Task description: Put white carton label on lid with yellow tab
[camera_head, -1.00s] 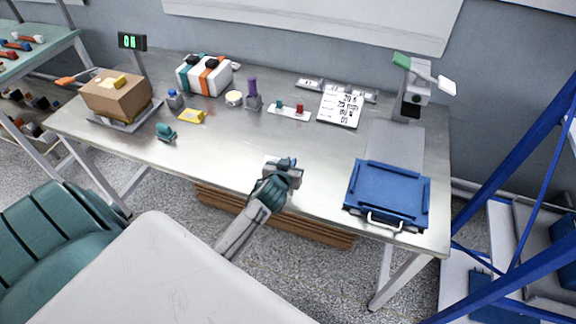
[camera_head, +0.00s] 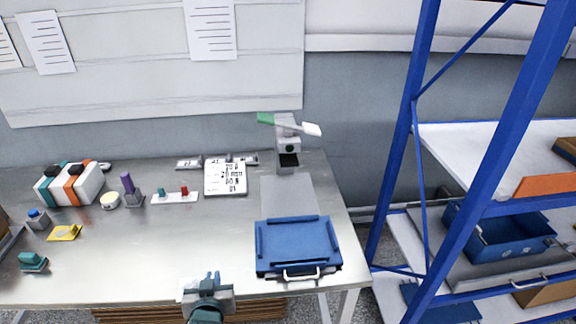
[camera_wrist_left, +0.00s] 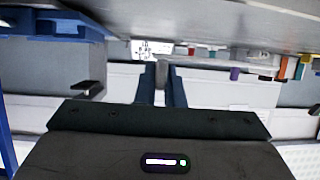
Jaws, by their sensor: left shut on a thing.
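My left gripper (camera_head: 209,284) is near the front edge of the table, left of the blue tray. Its fingers show in the left wrist view (camera_wrist_left: 162,84), shut on a small grey piece (camera_wrist_left: 162,72), too small to identify. A pale patch shows beside the gripper in the head view; I cannot tell what it is. A white sheet with black marks (camera_head: 226,177) lies at the back of the table. A yellow piece (camera_head: 65,233) lies at the left. I cannot make out a lid with a yellow tab. My right gripper is not in view.
A blue tray (camera_head: 298,224) with a silver handle sits at the table's right end. A grey device (camera_head: 287,145) stands behind it. A strapped white box (camera_head: 84,183) and small items stand at left. Blue shelving (camera_head: 425,150) is at right. The table's middle is clear.

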